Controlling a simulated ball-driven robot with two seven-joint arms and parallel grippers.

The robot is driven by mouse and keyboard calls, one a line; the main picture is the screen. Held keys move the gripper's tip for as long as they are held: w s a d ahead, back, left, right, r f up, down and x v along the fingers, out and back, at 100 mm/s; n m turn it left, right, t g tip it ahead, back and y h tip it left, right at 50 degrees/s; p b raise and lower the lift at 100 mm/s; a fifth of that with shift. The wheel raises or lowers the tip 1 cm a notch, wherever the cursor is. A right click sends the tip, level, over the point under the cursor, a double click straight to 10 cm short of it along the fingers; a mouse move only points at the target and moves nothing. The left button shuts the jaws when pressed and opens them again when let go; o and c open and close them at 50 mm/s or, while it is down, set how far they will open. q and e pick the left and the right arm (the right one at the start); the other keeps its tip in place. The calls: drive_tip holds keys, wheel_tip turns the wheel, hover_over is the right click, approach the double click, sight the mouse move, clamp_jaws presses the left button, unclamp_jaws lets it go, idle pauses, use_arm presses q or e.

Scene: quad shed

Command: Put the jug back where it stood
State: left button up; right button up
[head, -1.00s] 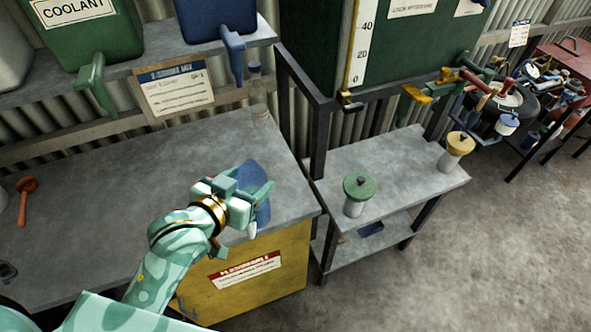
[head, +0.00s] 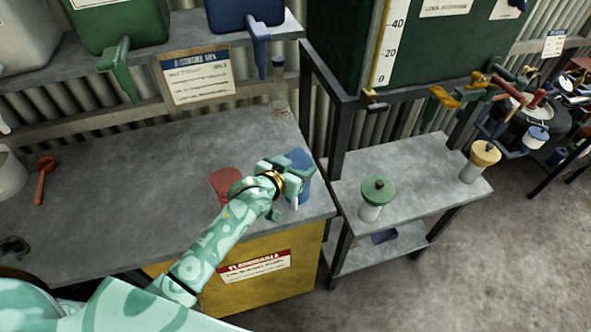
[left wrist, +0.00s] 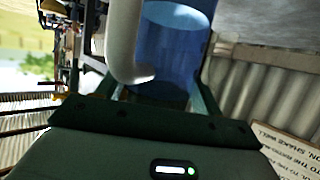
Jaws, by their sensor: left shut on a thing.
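The blue see-through jug (head: 300,162) is at the right end of the grey workbench (head: 120,165). My left gripper (head: 293,180) is shut on it, and gripper and arm hide part of it. In the left wrist view the jug (left wrist: 178,50) lies between the two fingers (left wrist: 160,90), with its pale curved handle (left wrist: 124,45) beside it. I cannot tell whether the jug's base touches the bench. A flat-looking red patch or thing (head: 225,182) lies on the bench just left of the gripper, partly hidden by my arm. My right gripper is not in view.
A lower metal stand (head: 410,180) to the right holds a green-lidded pot (head: 375,195) and a yellow-lidded pot (head: 480,160). A clear bottle (head: 279,95) stands at the bench's back. Tanks with taps overhang it. A red-brown tool (head: 43,178) lies left; the bench middle is clear.

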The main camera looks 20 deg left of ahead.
use_arm(q)
drive_tip(key=shift+f, duration=0.6)
drive_tip(key=o, duration=1.8)
drive_tip(key=shift+f, duration=0.15)
drive_tip(key=p+v, duration=0.2)
drive_tip(key=v, duration=1)
